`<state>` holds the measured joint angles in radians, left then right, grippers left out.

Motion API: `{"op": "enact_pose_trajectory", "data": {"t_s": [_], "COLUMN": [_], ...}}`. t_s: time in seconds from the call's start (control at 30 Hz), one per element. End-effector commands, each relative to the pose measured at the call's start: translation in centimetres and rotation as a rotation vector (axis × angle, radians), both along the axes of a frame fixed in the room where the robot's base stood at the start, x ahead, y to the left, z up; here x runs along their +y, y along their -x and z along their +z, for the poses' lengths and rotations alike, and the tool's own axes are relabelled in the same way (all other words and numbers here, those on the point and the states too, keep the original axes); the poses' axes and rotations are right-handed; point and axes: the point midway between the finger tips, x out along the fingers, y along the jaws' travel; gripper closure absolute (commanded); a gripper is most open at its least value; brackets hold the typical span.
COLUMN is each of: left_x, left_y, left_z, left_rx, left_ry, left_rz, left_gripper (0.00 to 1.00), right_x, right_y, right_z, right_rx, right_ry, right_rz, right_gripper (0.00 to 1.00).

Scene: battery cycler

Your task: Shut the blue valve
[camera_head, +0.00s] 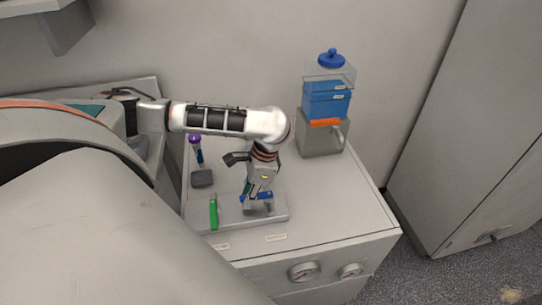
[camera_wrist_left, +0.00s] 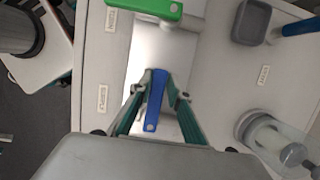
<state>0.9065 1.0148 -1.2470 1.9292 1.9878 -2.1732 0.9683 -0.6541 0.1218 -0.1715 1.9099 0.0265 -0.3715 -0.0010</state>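The blue valve handle (camera_head: 265,196) is on the pale plate (camera_head: 237,220) on top of the cabinet. It runs sideways in the head view, across the direction of the green handle (camera_head: 213,213). In the wrist view the blue handle (camera_wrist_left: 155,100) lies lengthwise between my left gripper's fingers (camera_wrist_left: 157,83). The two green-sided fingers close in on both its sides and appear to touch it. My left gripper (camera_head: 257,198) points down over the plate and partly hides the handle in the head view. My right gripper is not in view.
A dispenser with a blue tank (camera_head: 326,102) stands at the back right of the cabinet top. A purple-topped tube (camera_head: 197,150) and a grey cup (camera_head: 202,178) are at the back left. The top's right side is clear.

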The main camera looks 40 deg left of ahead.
Motion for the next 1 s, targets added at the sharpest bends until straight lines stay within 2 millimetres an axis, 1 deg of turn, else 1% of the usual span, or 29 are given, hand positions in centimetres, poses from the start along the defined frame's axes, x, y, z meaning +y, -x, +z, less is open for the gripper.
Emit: {"op": "enact_pose_trajectory", "data": {"t_s": [0.13, 0.17, 0.5, 0.57, 1.0], "left_x": [0.1, 0.1, 0.0, 0.0, -0.7], "left_y": [-0.1, -0.1, -0.1, -0.3, -1.6], "left_z": [0.0, 0.0, 0.2, 0.6, 5.2], "left_rx": [-0.002, -0.002, -0.002, -0.005, -0.006], "left_ry": [-0.003, -0.003, -0.001, -0.001, -0.001], "left_rz": [0.001, 0.001, 0.001, 0.001, 0.001], "left_gripper": [0.84, 0.76, 0.76, 0.76, 0.76], "right_x": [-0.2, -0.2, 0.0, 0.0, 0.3], "right_y": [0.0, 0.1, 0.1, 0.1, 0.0], "right_z": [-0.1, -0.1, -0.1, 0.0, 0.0], "right_rx": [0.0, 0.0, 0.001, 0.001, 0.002], "right_ry": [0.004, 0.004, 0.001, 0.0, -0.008], "right_rz": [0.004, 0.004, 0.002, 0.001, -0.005], "right_gripper": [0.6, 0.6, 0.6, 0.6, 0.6]}}
